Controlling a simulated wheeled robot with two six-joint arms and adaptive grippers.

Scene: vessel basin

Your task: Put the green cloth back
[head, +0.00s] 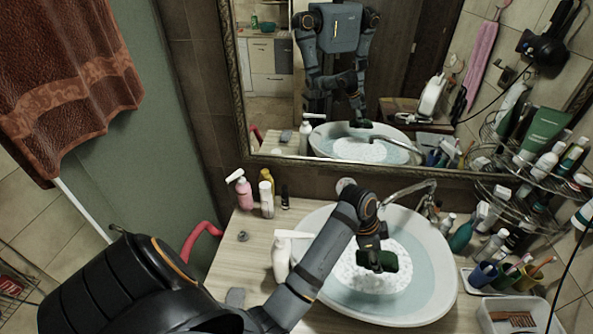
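My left gripper (376,259) hangs over the wash basin (441,283), pointing down above the white foam. A small dark green piece, which looks like the green cloth (390,262), is at its fingertips, and the gripper seems shut on it. The cloth is partly hidden by the fingers. I cannot tell whether its lower edge touches the foam. My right gripper does not show directly.
Left of the basin stand a white pump bottle (280,258), a pink bottle (243,192) and a white bottle (266,198). The faucet (410,190) is behind the gripper. Cups with toothbrushes (485,273) and a white tray (512,315) stand at right. A brown towel (70,85) hangs at left.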

